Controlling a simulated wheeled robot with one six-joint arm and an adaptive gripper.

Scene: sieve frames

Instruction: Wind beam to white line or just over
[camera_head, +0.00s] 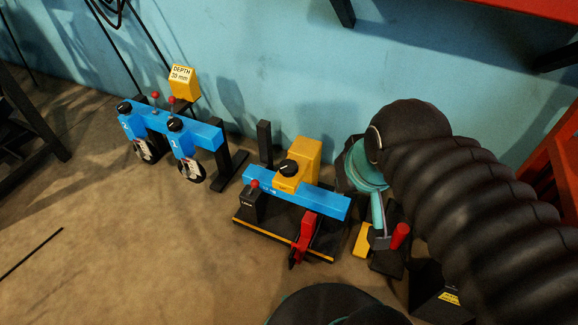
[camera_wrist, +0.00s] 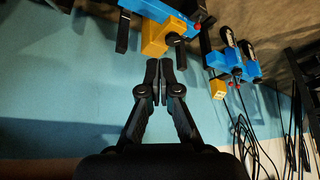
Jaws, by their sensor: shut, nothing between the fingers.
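A blue beam (camera_head: 320,200) with a black knob (camera_head: 289,168) on a yellow block (camera_head: 308,158) spans a dark base plate with a yellow front stripe. A red lever-like part (camera_head: 305,232) hangs at its front, and a red ball (camera_head: 253,184) tops a small black block at its left end. I cannot make out a white line. My gripper (camera_wrist: 160,78) is shut and empty in the wrist view, apart from the yellow block (camera_wrist: 155,38) and blue beam (camera_wrist: 165,9) beyond it. I cannot pick out its fingertips in the head view.
Left of the beam stands another blue frame (camera_head: 204,135) with two black knobs and round dials, near a yellow "DEPTH 20 mm" sign (camera_head: 183,82). A black post (camera_head: 265,143) stands behind the beam. My ribbed arm covers the right side.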

